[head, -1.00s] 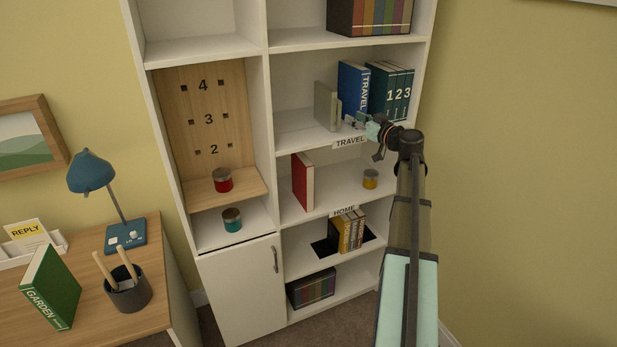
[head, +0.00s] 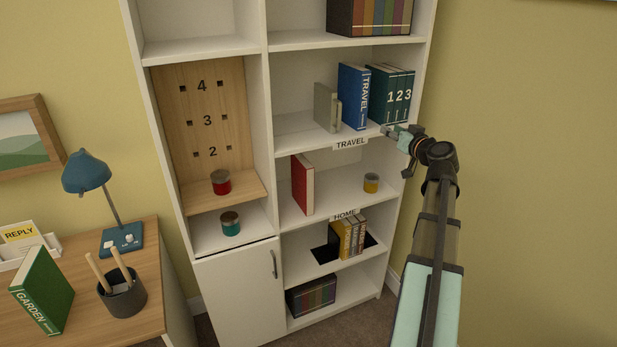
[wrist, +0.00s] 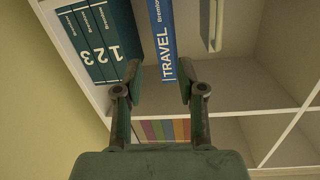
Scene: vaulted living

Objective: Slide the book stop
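The book stop (head: 326,108) is a grey-beige upright plate with a raised grip, standing on the TRAVEL shelf. In the wrist view, its pale grip (wrist: 212,25) shows at the top, right of the blue book. The blue TRAVEL book (head: 353,97) stands upright just right of the stop. The dark teal books 1, 2, 3 (head: 391,95) stand to its right. My gripper (head: 386,129) is at the shelf's front edge, low before the books. In the wrist view, my gripper (wrist: 160,75) is open and empty, its fingers apart near the blue book's lower end.
The TRAVEL label (head: 351,143) is on the shelf's front edge. The upright cabinet side (head: 420,70) is close on the right. Shelf space left of the stop is clear.

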